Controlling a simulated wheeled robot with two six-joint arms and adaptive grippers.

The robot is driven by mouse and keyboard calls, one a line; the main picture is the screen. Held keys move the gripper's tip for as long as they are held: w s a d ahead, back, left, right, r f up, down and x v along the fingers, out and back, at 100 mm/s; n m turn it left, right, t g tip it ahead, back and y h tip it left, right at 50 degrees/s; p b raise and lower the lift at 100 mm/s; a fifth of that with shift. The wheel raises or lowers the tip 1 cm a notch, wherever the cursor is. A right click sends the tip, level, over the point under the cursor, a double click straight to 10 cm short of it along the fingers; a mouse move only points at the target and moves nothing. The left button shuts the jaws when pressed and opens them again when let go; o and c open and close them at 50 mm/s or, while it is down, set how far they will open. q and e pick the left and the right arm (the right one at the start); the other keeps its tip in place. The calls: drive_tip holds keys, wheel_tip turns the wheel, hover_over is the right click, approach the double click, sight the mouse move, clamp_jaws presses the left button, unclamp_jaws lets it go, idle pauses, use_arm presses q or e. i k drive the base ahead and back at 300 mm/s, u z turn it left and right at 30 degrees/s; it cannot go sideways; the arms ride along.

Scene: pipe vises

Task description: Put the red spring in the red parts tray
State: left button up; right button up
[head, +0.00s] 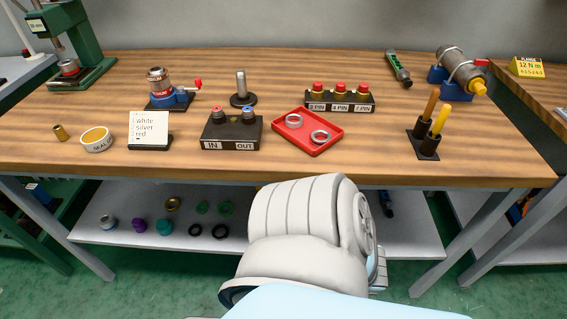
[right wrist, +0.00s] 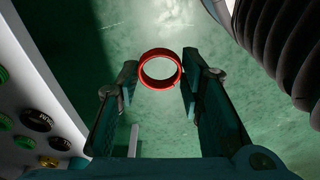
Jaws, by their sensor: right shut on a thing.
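The red spring (right wrist: 161,52), which looks like a short red ring, is between the fingertips of my right gripper (right wrist: 160,72) in the right wrist view. My right gripper is shut on it and holds it over the green floor. In the head view my right arm shows at the bottom middle, and its gripper and the spring are hidden. My left gripper is not in view.
A black IN/OUT box (head: 231,133) stands left of the tray. A black holder with yellow and brown handles (head: 438,120) stands to its right, and a red-button block (head: 339,101) behind it. A lower shelf (head: 125,222) holds several coloured rings. The bench's front edge is clear.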

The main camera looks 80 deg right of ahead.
sight(307, 131)
drive_tip(key=i, duration=1.3)
drive_tip(key=z, duration=1.8)
